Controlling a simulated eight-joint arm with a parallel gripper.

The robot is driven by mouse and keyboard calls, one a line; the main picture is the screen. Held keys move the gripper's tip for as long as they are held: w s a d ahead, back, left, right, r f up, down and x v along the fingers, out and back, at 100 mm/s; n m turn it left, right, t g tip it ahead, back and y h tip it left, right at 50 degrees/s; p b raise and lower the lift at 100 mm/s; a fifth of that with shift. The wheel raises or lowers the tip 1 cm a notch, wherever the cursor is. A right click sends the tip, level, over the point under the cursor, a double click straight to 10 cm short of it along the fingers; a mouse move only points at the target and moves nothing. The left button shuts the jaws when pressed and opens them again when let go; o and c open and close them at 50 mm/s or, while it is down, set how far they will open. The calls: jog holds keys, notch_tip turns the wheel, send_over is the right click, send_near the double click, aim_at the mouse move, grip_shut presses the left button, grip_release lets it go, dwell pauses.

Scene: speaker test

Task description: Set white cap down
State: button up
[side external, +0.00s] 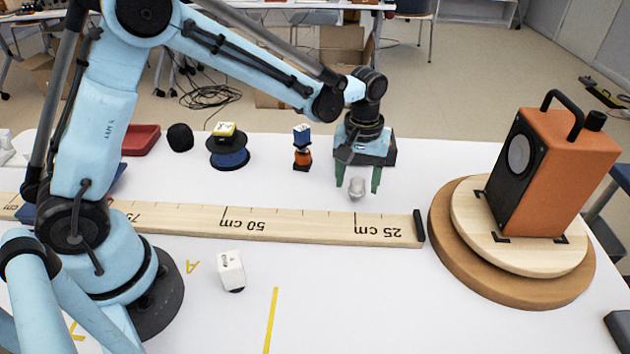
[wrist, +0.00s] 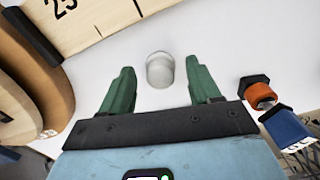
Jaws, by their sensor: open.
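The white cap (side external: 357,187) stands on the white table behind the wooden ruler, near its 25 cm end. In the wrist view the cap (wrist: 160,70) lies between and slightly beyond the two green fingertips, with clear gaps on both sides. My gripper (side external: 358,181) is open, with its fingers pointing down around the cap. The wrist view also shows my gripper (wrist: 161,84) with its fingers spread and touching nothing.
The long wooden ruler (side external: 300,225) lies in front of the cap. An orange speaker (side external: 550,175) stands on a round wooden turntable (side external: 440,225) at right. A small orange-and-blue item (side external: 302,148) stands behind left.

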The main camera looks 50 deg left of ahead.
jog(key=shift+f, duration=0.8)
grip_shut()
jog(key=shift+r, duration=0.15)
